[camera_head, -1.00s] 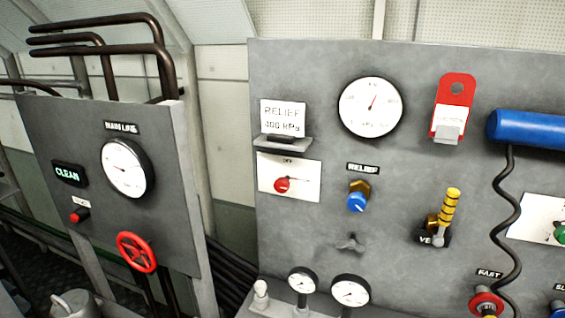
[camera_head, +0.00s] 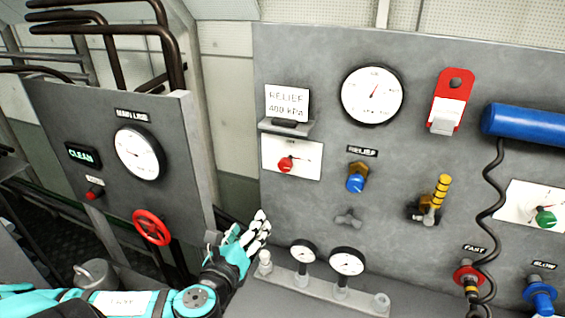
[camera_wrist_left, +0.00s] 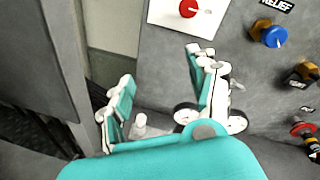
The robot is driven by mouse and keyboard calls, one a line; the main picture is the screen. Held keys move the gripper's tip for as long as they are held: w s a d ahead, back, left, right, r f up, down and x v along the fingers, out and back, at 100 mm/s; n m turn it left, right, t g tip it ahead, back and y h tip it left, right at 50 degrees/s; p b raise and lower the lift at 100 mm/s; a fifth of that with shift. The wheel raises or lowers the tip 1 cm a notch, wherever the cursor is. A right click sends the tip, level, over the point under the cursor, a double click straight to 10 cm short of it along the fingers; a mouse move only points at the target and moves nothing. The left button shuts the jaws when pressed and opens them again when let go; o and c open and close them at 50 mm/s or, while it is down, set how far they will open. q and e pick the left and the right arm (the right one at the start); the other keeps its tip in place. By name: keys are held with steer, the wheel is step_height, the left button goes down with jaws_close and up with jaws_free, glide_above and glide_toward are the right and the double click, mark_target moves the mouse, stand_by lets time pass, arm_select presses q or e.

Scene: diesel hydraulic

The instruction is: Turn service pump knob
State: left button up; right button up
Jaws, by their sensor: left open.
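A red knob (camera_head: 286,164) sits on a white plate on the grey panel, under the RELIEF 400 kPa card; I cannot read its label. A green knob (camera_head: 545,216) sits on another white plate at the right edge. I cannot tell which one is the service pump knob. My left gripper (camera_head: 252,232) is open and empty, below and left of the red knob and apart from it. In the left wrist view, the red knob (camera_wrist_left: 188,8) is at the top, beyond the open fingers (camera_wrist_left: 160,68). My right gripper is not in view.
A blue RELIEF knob (camera_head: 355,183), a yellow-banded lever (camera_head: 439,190) and a large gauge (camera_head: 372,95) are on the panel. Two small gauges (camera_head: 346,262) stand on a ledge near my left gripper. A red handwheel (camera_head: 151,227) is on the left panel.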

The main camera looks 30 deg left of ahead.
arm_select(q)
step_height(320, 180, up, 5)
steer(key=d+m+t+h, duration=0.1)
steer(key=m+t, duration=0.1)
steer(key=m, duration=0.2)
steer(key=b, duration=1.1)
glide_toward(284, 167)
steer(key=shift+m, duration=0.4)
steer(key=p+x, duration=0.3)
steer(key=x, duration=0.5)
steer(key=shift+a+r, duration=0.15)
steer(key=shift+r, duration=0.05)
steer(key=shift+x, duration=0.75)
steer(key=shift+f, duration=0.15)
steer(key=shift+c, duration=0.3)
steer(key=c, duration=1.1)
